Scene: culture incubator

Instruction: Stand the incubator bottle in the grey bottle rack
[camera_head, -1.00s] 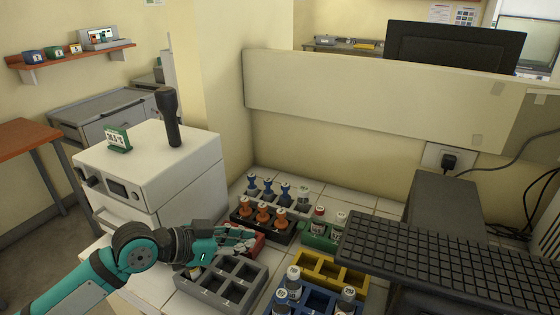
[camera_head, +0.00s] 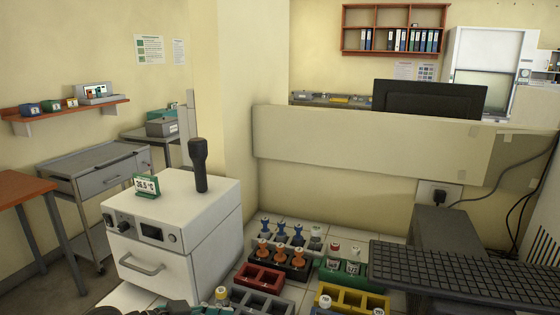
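The grey bottle rack (camera_head: 262,303) is at the bottom centre, cut off by the lower edge, with empty slots showing. Dark parts of my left gripper or wrist (camera_head: 178,306) show at the bottom edge, left of the capped bottle. Its fingers are not clear. My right gripper is out of view.
A red rack (camera_head: 259,277) is behind the grey one. Beyond it are a black rack with orange bottles (camera_head: 264,251) and blue bottles (camera_head: 281,229).

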